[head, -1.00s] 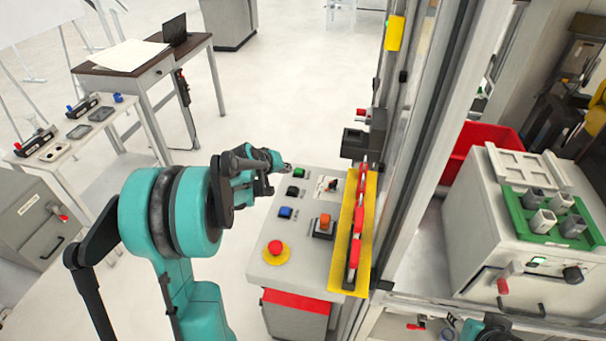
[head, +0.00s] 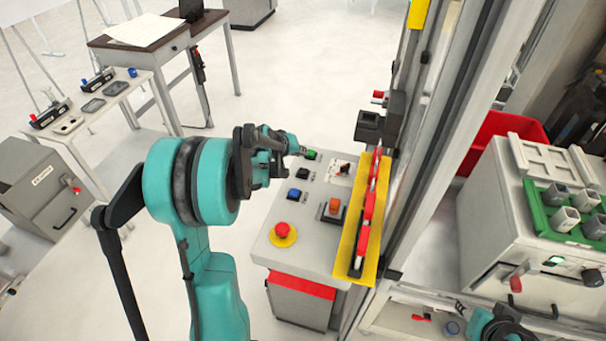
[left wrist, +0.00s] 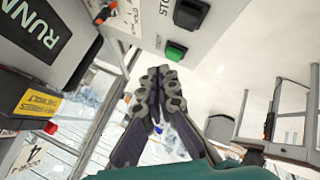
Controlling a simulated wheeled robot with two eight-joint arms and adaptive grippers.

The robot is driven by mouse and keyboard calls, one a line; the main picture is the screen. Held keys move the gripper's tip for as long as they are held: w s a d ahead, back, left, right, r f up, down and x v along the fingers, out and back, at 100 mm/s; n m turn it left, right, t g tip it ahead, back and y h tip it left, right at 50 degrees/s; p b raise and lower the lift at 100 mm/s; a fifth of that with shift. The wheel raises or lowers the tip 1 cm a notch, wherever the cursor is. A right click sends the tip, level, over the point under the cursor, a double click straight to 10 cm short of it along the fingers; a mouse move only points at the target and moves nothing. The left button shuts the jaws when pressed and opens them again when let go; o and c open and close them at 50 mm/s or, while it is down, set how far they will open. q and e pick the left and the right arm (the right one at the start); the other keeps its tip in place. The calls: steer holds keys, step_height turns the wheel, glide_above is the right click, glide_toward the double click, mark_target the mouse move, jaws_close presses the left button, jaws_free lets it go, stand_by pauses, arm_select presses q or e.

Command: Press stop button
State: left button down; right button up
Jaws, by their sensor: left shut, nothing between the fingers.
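The control panel (head: 282,240) stands in the middle of the head view. Its green button (head: 311,155) is at the far edge, with a black button (head: 303,173) just nearer. In the left wrist view the green button (left wrist: 175,51) lies just beyond my fingertips, and the black button (left wrist: 190,14) sits above it beside a partly cut-off label reading "STO". A red mushroom button (head: 282,230) on a yellow ring is at the near left. My left gripper (head: 301,151) is shut and empty, close to the green button; contact cannot be told. It also shows in the left wrist view (left wrist: 159,75).
A blue button (head: 294,195) and an orange button (head: 334,206) are on the same panel. A yellow plate with red parts (head: 351,246) and a metal frame post (head: 432,150) border its right side. Open floor (head: 275,80) lies beyond.

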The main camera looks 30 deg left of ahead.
arm_select(q)
steer(key=b, duration=0.3)
glide_above(302, 172)
step_height(302, 172, down, 4)
steer(key=shift+f, duration=0.25)
steer(key=shift+f+b, duration=0.35)
steer(key=shift+f, duration=0.3)
stand_by(0.5)
steer(key=shift+f+b, duration=0.35)
steer(key=shift+b, duration=0.05)
steer(key=shift+f+b, duration=0.45)
steer(key=shift+f, duration=0.05)
stand_by(0.4)
steer(key=shift+r, duration=0.2)
steer(key=shift+r+p, duration=0.6)
steer(key=shift+r, duration=0.15)
